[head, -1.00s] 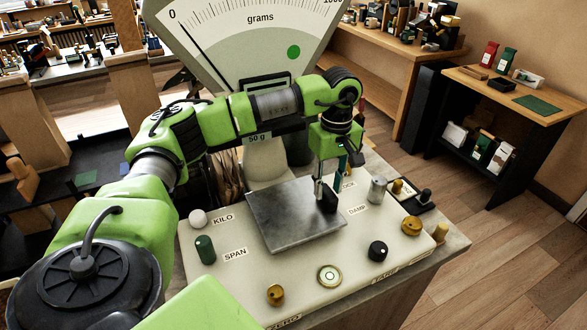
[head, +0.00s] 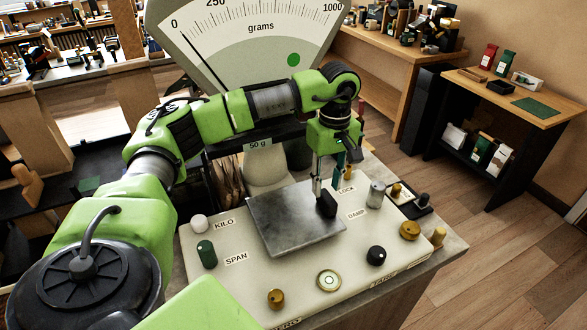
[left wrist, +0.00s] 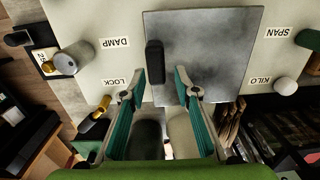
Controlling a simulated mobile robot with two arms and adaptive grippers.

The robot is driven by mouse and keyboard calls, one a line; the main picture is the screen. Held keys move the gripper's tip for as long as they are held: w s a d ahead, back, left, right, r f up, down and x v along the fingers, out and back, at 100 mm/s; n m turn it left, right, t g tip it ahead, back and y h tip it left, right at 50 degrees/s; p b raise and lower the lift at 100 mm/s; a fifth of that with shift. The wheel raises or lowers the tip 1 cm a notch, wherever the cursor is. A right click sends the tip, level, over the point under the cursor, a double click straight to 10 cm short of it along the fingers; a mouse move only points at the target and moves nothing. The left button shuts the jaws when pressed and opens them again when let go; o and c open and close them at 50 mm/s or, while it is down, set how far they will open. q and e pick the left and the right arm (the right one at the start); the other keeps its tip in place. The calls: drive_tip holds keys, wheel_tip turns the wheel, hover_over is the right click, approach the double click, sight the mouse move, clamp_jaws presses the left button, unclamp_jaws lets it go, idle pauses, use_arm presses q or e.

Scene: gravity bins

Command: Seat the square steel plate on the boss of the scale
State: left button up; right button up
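The square steel plate (head: 285,225) lies flat-looking over the top of the scale (head: 225,285), in front of its column. The boss is hidden, so I cannot tell how the plate sits on it. A black upright grip (head: 327,206) stands near the plate's right edge. My left gripper (head: 329,182) points down at this grip. In the left wrist view, the teal fingers of the gripper (left wrist: 161,78) are apart, with the black grip (left wrist: 154,62) between or just beyond their tips, nearer the left finger. The plate (left wrist: 210,50) fills the upper middle there. My right gripper is not in view.
Around the plate stand a white KILO knob (head: 199,223), a green SPAN knob (head: 206,254), a black knob (head: 376,256), brass knobs (head: 410,230) and a steel cylinder weight (head: 376,193). The large dial (head: 265,50) rises behind my arm.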

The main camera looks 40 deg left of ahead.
use_arm(q)
drive_tip(key=shift+s+r+p, duration=0.1)
drive_tip(key=shift+r+p, duration=0.25)
drive_tip(key=shift+r, duration=0.35)
drive_tip(key=o, duration=0.5)
drive_tip(key=shift+o, duration=0.2)
drive_tip(key=shift+r, duration=0.1)
wheel_tip(320, 180, up, 12)
idle(0.7)
